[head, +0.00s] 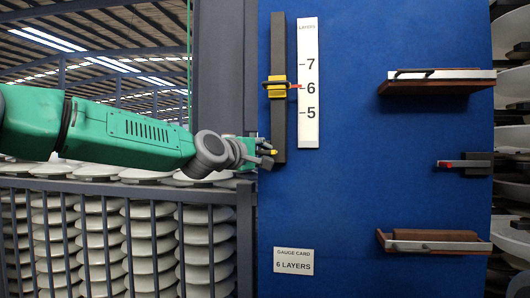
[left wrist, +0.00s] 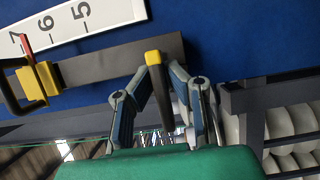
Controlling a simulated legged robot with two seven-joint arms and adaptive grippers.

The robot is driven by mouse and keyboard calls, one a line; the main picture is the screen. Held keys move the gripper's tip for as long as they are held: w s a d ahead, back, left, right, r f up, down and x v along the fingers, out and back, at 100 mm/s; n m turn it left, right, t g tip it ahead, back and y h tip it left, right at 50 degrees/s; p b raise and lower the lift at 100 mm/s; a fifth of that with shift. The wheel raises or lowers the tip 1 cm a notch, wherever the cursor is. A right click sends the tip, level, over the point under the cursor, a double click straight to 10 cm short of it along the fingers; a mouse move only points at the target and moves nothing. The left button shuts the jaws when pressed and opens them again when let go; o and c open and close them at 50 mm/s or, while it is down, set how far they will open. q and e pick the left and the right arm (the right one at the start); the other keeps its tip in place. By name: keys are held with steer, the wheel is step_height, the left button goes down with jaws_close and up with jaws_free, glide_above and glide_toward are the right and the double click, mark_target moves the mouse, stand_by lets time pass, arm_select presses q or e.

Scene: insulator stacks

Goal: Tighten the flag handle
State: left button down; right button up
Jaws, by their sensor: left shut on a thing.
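The flag handle (left wrist: 160,90) is a dark bar with a yellow end, standing at the lower end of a dark upright rail (head: 278,50). My left gripper (head: 266,150) reaches in from the left and is shut on the flag handle, whose yellow end (head: 273,153) shows at the fingertips. In the left wrist view the fingers (left wrist: 158,92) lie on both sides of the bar. A yellow slider (head: 276,90) with a dark loop handle sits higher on the rail. Its red pointer (head: 295,86) is at the 6 mark of the white scale (head: 308,125). My right gripper is not in view.
The blue board (head: 345,190) carries a gauge card (head: 293,261) reading 6 LAYERS. Two brown shelves (head: 435,89) and a small dark bracket (head: 470,164) with a red tip stick out at the right. Caged insulator stacks (head: 150,245) stand below my left arm.

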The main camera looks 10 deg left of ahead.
arm_select(q)
steer(key=shift+d+f, duration=0.2)
steer(key=shift+f, duration=0.3)
steer(key=c, duration=1.6)
jaws_free()
steer(key=shift+s, duration=0.1)
steer(key=shift+r, duration=0.2)
steer(key=shift+a, duration=0.1)
steer(key=shift+r, duration=0.1)
steer(key=v, duration=1.2)
steer(key=shift+f, duration=0.2)
